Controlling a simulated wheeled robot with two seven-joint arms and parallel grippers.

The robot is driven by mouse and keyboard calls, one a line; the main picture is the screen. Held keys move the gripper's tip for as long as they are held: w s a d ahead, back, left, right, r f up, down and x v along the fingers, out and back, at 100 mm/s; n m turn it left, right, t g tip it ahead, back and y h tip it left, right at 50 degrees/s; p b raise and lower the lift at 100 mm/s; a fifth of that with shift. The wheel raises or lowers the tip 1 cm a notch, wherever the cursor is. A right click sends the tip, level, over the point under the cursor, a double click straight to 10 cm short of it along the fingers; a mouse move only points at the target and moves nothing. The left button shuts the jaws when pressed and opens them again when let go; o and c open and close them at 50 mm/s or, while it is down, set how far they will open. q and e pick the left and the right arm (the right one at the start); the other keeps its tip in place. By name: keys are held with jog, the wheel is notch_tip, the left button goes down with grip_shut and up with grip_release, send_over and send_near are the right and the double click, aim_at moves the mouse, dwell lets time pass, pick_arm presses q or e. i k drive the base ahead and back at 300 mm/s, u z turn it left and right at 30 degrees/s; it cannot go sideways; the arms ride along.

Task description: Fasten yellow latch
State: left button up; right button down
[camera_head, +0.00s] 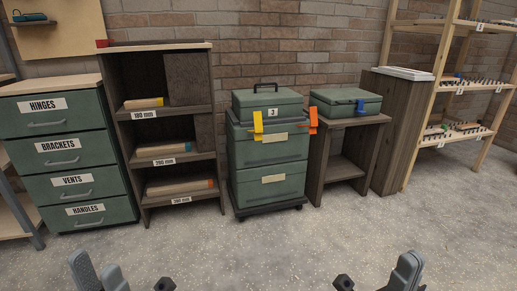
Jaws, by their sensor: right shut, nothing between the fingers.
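The yellow latch (258,123) is a narrow tab at the front left of a green rolling box stack (270,155). It stands roughly upright near the seam between the top case (262,103), marked 3, and the box below. At this size I cannot tell whether it is fastened. An orange latch (313,120) sticks out at the right side of the stack. My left gripper (95,263) is at the bottom left with its fingers apart and empty. My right gripper (408,263) is at the bottom right with its fingers together. Both are far from the stack.
A low wooden stand (347,120) with a green case (345,103) with a blue latch stands close to the right of the stack. An open wooden shelf (160,48) stands to its left, beside green drawers (62,147). The concrete floor (270,245) in front is clear.

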aim_at(257, 130)
jog(key=u, duration=0.5)
jog(key=i, duration=0.5)
jog(key=u, duration=0.55)
jog(key=i, duration=1.05)
jog(key=z, duration=0.5)
